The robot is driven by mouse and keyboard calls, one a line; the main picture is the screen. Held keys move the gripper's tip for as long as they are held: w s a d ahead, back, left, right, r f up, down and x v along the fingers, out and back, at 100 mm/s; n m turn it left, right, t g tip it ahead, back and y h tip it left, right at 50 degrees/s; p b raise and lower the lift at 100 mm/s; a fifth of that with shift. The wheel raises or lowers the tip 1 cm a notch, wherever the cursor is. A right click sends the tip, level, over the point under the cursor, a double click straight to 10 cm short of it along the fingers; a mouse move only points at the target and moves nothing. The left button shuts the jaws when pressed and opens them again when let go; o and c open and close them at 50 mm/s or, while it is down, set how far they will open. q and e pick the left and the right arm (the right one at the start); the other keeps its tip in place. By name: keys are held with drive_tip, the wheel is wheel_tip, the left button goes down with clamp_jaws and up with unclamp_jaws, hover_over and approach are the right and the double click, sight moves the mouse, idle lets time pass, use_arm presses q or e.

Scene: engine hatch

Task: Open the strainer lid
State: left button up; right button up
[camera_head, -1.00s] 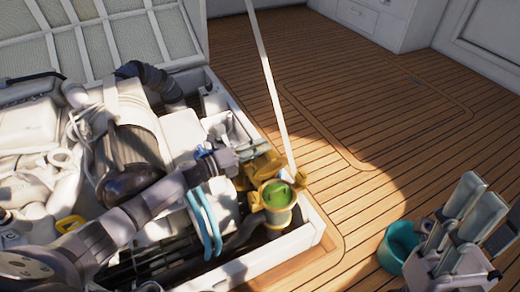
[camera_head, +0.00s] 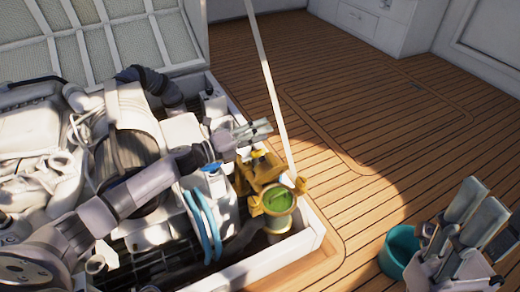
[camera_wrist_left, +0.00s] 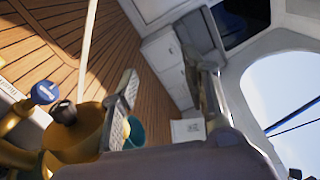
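The brass strainer (camera_head: 267,178) stands at the front right corner of the engine hatch. Its round top shows green (camera_head: 278,201); I cannot tell whether this is the lid or the inside. The brass body (camera_wrist_left: 77,132) is also at the lower left of the left wrist view. My left gripper (camera_head: 268,128) is above and behind the strainer, apart from the green top, with its fingers pointing right. Its two fingers are spread and empty in the wrist view. My right gripper (camera_head: 475,210) is at the lower right with its fingers apart, away from the strainer.
A teal bucket (camera_head: 398,252) stands on the deck beside my right gripper. A white pole (camera_head: 268,85) rises behind the strainer. Blue hoses (camera_head: 203,222) and engine parts fill the hatch left of it. The wooden deck (camera_head: 370,110) behind is clear.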

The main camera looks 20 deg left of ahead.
use_arm(q)
drive_tip(key=shift+s+d+r, duration=0.1)
drive_tip(key=shift+s+r, duration=0.05)
drive_tip(key=shift+r, duration=0.8)
